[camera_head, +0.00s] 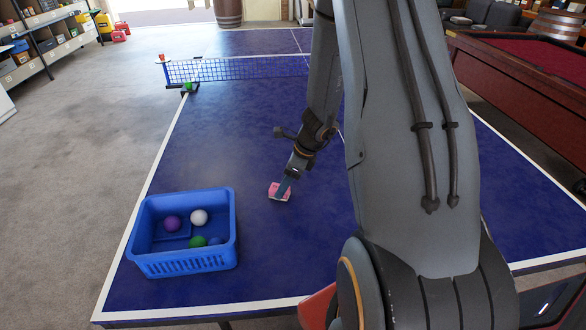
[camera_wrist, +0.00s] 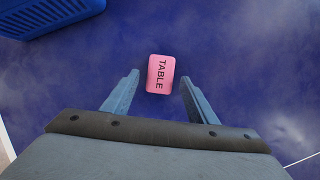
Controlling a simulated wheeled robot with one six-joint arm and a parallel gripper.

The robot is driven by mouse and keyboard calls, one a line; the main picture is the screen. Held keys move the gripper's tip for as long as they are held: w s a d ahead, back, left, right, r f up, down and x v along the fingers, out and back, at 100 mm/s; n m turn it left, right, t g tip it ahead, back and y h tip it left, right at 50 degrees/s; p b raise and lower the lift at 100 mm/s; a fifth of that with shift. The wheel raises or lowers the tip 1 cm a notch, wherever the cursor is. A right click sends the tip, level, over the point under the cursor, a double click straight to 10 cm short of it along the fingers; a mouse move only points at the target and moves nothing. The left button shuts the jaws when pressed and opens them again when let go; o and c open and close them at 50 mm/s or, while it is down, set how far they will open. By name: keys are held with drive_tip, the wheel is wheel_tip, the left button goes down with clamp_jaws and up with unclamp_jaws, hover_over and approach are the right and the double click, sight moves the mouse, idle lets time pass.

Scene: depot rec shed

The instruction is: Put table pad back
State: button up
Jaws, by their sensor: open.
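The table pad is a small pink block (camera_wrist: 160,74) with the word TABLE on its top, lying on the blue table. In the head view the pink pad (camera_head: 279,192) sits right of the basket, partly covered by a finger of my gripper. My gripper (camera_wrist: 152,97) is open and empty, its two fingers on either side of the pad's near end with gaps to both. In the head view my gripper (camera_head: 283,186) points down at the pad. I cannot tell the exact height of the fingertips.
A blue basket (camera_head: 186,266) holding purple, white, green and blue balls stands left of the pad. A net (camera_head: 240,68) crosses the table (camera_head: 200,130) farther back, with a green ball (camera_head: 188,86) by its left post. The table surface around the pad is otherwise clear.

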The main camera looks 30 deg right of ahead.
drive_tip(key=v, duration=0.9)
drive_tip(key=s+a+r+n+g+h, duration=0.1)
drive_tip(key=s+a+r+n, duration=0.3)
drive_tip(key=n, duration=0.9)
drive_tip(key=s+a+r+n+h, duration=0.2)
drive_tip(key=s+a+r+n, duration=0.2)
drive_tip(key=s+a+n, duration=0.6)
drive_tip(key=a+n, duration=0.1)
drive_tip(key=n, duration=0.3)
drive_tip(key=shift+g, duration=0.4)
drive_tip(key=shift+s+r, duration=0.1)
